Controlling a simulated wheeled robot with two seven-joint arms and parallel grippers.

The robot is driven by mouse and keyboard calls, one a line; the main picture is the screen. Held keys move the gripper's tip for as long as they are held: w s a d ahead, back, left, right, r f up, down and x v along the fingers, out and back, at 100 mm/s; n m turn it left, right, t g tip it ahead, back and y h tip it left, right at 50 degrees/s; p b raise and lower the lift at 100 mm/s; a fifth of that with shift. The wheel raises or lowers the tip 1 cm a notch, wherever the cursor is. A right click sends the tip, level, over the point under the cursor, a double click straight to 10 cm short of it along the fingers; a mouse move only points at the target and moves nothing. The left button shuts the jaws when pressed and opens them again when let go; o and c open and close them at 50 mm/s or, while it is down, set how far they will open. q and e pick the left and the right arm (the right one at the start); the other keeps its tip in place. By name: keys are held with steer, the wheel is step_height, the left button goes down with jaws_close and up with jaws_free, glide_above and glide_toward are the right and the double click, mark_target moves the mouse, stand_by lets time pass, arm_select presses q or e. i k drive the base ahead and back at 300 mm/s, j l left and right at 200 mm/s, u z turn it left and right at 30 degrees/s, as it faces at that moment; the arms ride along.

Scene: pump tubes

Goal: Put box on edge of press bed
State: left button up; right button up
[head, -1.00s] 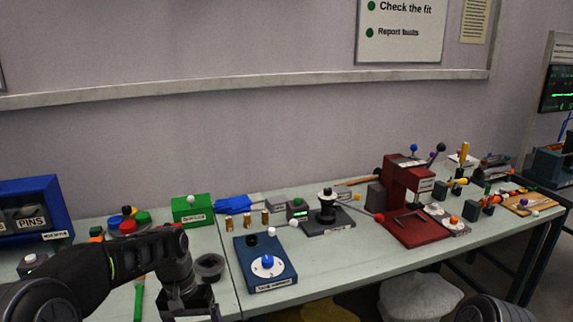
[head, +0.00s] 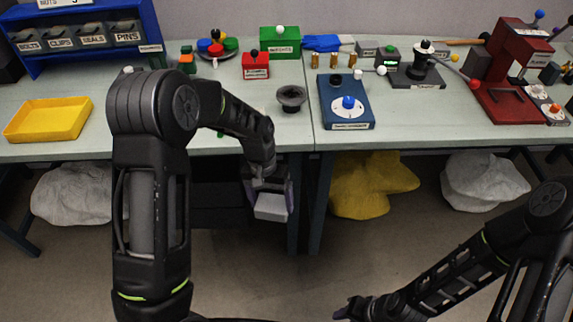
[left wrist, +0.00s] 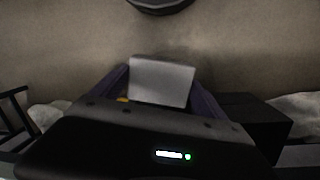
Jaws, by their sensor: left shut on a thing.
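My left gripper (head: 268,196) is shut on a small pale grey box (head: 270,208). It holds the box in the air in front of the bench, below the tabletop edge in the picture. The box also shows between the purple fingers in the left wrist view (left wrist: 160,82). The red press (head: 520,50) stands at the right end of the visible bench. Its flat red bed (head: 497,112) lies at its front, well to the right of the box.
A blue device with a dial (head: 345,118) and a black ring-shaped holder (head: 291,98) stand near the bench front. A yellow tray (head: 48,120) is at left. Yellow (head: 372,185) and white (head: 485,182) sacks lie under the bench. The bench front between dial device and press is clear.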

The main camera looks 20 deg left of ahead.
mark_target(517, 113)
steer(key=l+z, duration=0.1)
steer(key=z, duration=0.3)
steer(key=i+z, duration=0.15)
steer(key=z, duration=0.25)
steer(key=i+l+z, duration=0.1)
steer(key=z, duration=0.3)
steer(key=i+z, duration=0.3)
steer(key=i, duration=0.3)
steer(key=i+j+z, duration=0.1)
steer(key=i+z, duration=0.2)
steer(key=i, duration=0.3)
